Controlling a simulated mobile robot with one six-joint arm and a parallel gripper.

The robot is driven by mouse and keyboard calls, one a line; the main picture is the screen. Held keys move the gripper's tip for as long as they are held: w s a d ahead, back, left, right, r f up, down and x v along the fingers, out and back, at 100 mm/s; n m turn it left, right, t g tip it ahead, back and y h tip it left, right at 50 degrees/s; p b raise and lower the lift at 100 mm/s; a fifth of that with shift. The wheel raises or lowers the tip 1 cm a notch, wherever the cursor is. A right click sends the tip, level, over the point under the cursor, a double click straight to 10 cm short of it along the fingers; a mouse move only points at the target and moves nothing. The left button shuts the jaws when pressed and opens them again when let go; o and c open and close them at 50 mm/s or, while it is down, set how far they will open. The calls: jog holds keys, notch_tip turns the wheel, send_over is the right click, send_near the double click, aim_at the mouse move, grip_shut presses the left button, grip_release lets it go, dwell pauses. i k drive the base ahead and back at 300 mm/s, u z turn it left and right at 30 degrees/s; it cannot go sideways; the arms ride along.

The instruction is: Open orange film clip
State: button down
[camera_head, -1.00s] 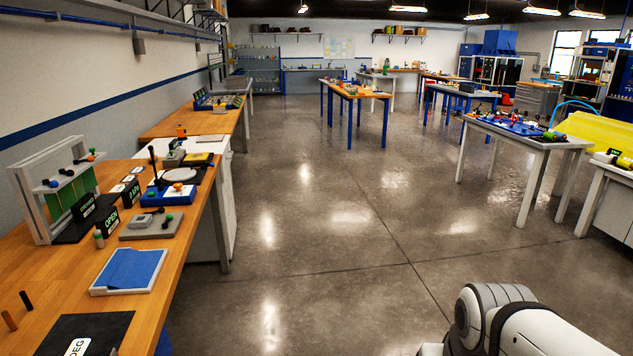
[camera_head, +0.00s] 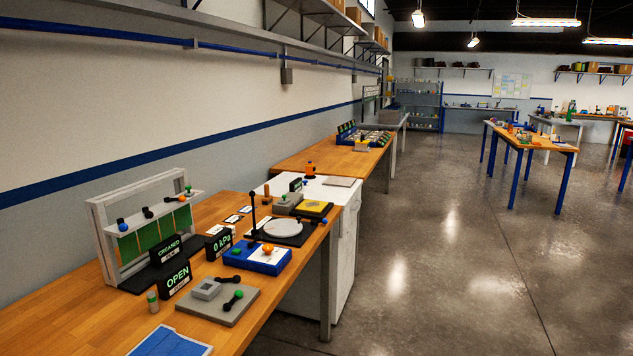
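A pale grey frame (camera_head: 95,214) stands at the left on the wooden bench. Green film sheets (camera_head: 158,233) hang inside it below a white bar. Small knobbed parts sit along this bar: a blue knob (camera_head: 122,226), dark ones, an orange one (camera_head: 182,196) near the right end and a green one beside it. The orange part looks like the orange film clip, but it is too small to tell whether it is open or shut. My gripper is not in view.
Black signs read "CREASED" (camera_head: 169,248), "OPEN" (camera_head: 177,282) and "0 kPa" (camera_head: 221,244). A grey plate (camera_head: 222,318) with a dark lever and a blue device (camera_head: 270,262) with an orange knob stand in front. The floor (camera_head: 430,290) to the right is clear.

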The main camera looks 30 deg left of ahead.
aim_at(182, 199)
jog(key=u, duration=0.3)
jog(key=i, duration=1.5)
jog(key=u, duration=1.3)
jog(key=i, duration=1.05)
jog(key=u, duration=1.2)
jog(key=i, duration=0.6)
jog(key=u, duration=0.2)
